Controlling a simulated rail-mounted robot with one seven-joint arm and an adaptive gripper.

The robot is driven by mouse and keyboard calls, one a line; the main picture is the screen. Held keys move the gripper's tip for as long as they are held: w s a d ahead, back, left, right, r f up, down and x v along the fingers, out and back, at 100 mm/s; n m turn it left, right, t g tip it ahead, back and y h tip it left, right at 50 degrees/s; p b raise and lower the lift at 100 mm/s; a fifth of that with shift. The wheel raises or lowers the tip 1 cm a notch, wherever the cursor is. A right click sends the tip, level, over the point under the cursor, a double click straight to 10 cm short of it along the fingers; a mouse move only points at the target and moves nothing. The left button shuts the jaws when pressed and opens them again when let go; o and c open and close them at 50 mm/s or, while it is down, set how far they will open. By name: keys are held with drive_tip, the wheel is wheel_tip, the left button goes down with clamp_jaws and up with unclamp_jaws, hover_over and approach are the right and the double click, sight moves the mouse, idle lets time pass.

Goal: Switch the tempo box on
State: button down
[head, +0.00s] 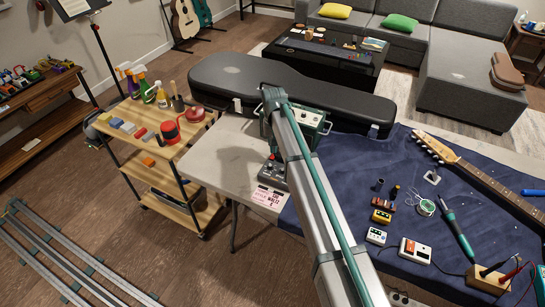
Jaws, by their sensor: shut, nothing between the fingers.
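No thing in view carries a label that I can read as the tempo box. A grey box with knobs (272,173) sits on the pale table, left of my arm. A green box with a light knobbed face (311,118) stands behind it, partly hidden by my arm. My arm crosses the middle of the view from the bottom edge to above the grey box. I cannot make out my gripper; the arm hides that area.
A black guitar case (235,82) lies along the table's far side. A pink-and-white card (267,197) lies at the near edge. A guitar (480,180), a soldering iron (457,230) and small pedals occupy the blue cloth (345,205). A wooden cart (140,160) stands left.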

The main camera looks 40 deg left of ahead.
sight(274, 155)
drive_tip(key=shift+f+b, duration=0.4)
drive_tip(key=shift+f, duration=0.85)
idle(1.1)
drive_tip(key=shift+r, duration=0.1)
drive_tip(key=shift+r+p, duration=1.75)
drive_tip(key=shift+r, duration=1.7)
